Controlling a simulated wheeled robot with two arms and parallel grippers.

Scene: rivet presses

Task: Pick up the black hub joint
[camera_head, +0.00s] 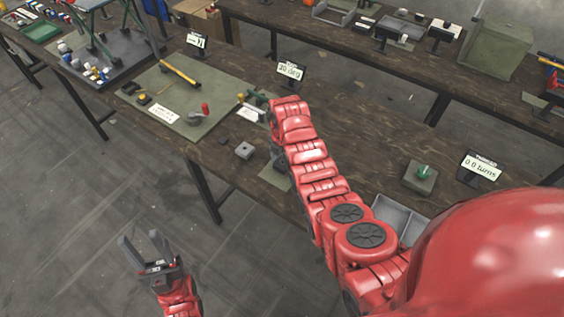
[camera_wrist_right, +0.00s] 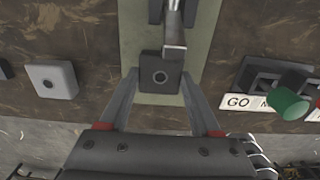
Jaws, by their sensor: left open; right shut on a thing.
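My left gripper (camera_head: 147,248) is open and empty, over the floor in front of the bench.
A metal post (camera_wrist_right: 174,35) stands close behind the block. A light grey block (camera_wrist_right: 52,80) is to the left, also in the head view (camera_head: 244,150). The bench edge is near.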

